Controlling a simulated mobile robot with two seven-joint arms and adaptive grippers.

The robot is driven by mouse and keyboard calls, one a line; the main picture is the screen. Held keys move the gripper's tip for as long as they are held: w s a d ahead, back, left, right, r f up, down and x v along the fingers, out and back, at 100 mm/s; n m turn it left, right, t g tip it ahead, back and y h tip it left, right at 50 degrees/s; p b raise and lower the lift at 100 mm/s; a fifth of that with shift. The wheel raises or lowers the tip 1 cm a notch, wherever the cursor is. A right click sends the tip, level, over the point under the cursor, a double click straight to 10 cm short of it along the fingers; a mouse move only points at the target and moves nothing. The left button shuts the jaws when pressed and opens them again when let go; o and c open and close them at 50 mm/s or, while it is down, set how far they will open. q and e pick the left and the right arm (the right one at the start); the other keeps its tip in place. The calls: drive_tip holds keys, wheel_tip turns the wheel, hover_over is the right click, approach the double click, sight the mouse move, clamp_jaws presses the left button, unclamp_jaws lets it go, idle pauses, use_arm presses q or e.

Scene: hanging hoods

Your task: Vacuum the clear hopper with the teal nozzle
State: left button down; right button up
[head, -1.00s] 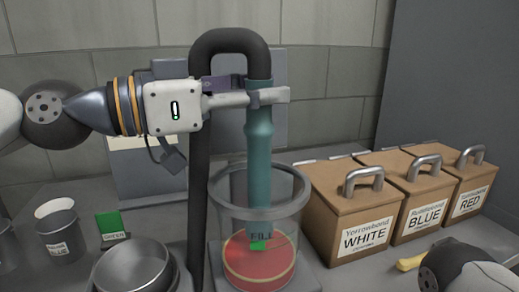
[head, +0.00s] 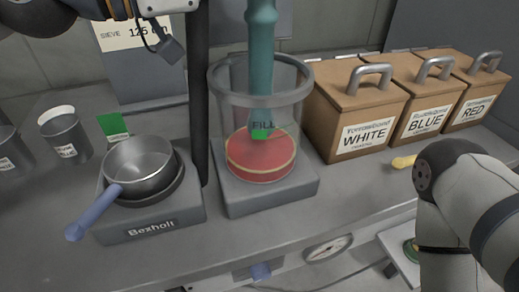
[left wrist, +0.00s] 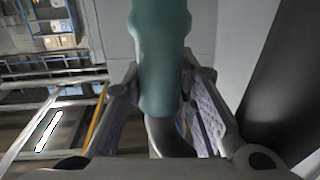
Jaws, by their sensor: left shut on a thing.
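The teal nozzle (head: 261,60) hangs upright inside the clear hopper (head: 220,99). Its lower end is behind the "FILL" label, close over the red contents (head: 262,162); I cannot tell whether it touches them. My left gripper's fingers are cut off at the top of the head view. In the left wrist view my left gripper (left wrist: 160,105) is shut around the teal nozzle (left wrist: 160,50), with a purple-padded finger on each side. My right arm is at the lower right of the head view, with its gripper not shown.
A dark upright post (head: 199,95) stands just left of the hopper. A scale (head: 150,222) holds a metal pan (head: 139,165) with a blue handle. Grey cups (head: 64,137) stand farther left. Lidded boxes labelled WHITE (head: 362,115), BLUE (head: 428,105) and RED (head: 470,98) stand right.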

sight(263, 7)
use_arm(q)
drive_tip(key=shift+f+b, duration=0.65)
drive_tip(key=shift+f, duration=1.25)
use_arm(e)
drive_tip(key=shift+s+f, duration=0.6)
drive_tip(key=shift+f, duration=0.05)
idle(0.7)
use_arm(q)
wheel_tip(263, 7, up, 8)
drive_tip(key=shift+s+p, duration=0.1)
drive_tip(key=shift+p, duration=1)
wheel_tip(263, 7, up, 10)
drive_tip(key=p, duration=0.2)
use_arm(e)
drive_tip(key=w+r+t, duration=0.1)
drive_tip(key=w+r, duration=0.3)
drive_tip(key=r, duration=0.1)
drive_tip(key=shift+w, duration=0.35)
